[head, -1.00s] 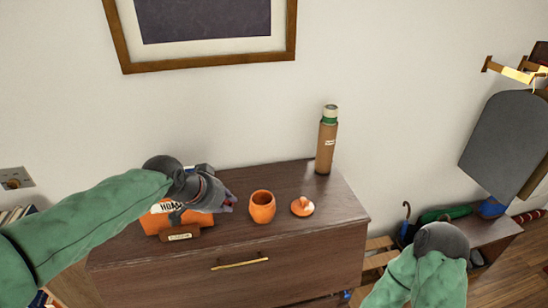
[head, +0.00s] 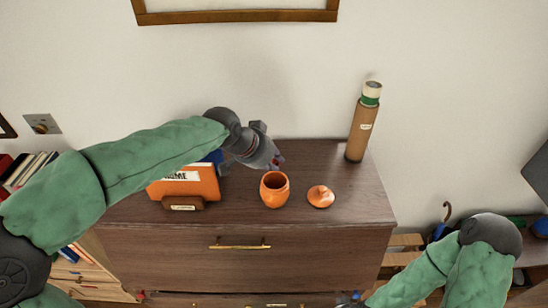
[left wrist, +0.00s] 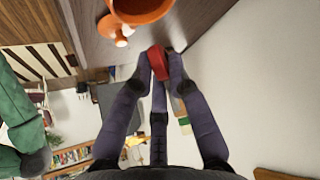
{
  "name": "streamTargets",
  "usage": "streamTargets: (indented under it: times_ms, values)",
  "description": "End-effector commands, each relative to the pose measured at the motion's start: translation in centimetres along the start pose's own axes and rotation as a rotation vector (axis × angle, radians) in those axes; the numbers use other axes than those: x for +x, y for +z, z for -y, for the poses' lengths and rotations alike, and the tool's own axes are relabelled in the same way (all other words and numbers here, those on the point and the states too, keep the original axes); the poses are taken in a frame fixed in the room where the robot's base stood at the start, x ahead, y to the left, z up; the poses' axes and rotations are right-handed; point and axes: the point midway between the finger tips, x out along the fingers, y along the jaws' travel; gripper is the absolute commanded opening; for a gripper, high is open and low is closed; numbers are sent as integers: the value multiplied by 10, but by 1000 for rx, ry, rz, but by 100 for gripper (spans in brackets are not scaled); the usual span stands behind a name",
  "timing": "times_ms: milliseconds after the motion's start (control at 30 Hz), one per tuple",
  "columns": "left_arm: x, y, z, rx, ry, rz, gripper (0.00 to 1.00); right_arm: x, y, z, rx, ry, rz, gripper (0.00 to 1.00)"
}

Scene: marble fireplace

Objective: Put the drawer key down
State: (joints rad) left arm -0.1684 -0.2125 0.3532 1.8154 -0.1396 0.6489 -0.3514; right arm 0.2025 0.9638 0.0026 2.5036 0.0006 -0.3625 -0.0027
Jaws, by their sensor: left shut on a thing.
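My left gripper (head: 276,161) is over the dark wooden cabinet top, just behind and above the orange pot. In the left wrist view its purple-grey fingers (left wrist: 158,52) are shut on a small red piece (left wrist: 156,61), likely part of the drawer key. The key's metal part cannot be made out. The orange pot (head: 274,190) stands open, its lid (head: 320,196) lying to its right. The pot also shows at the top of the left wrist view (left wrist: 140,8). My right arm is at the lower right; its gripper cannot be made out.
An orange box-like holder (head: 190,187) with a small label stands at the left of the cabinet top (head: 345,212). A tall brown bottle (head: 362,128) stands at the back right. The top's front right is clear. A drawer handle (head: 240,246) is on the front.

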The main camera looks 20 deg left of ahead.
Motion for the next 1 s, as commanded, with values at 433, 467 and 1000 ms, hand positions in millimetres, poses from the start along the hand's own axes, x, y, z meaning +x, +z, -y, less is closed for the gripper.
streamTargets:
  times_ms: [433,467,1000]
  values:
    - [40,30,0,-1,0,1,0,34,-2,-12,0,0,-1,64]
    - [42,32,0,-1,0,1,0,36,-2,-13,0,0,-1,64]
    - [63,47,1,-1,0,0,0,53,-2,-19,0,0,-1,64]
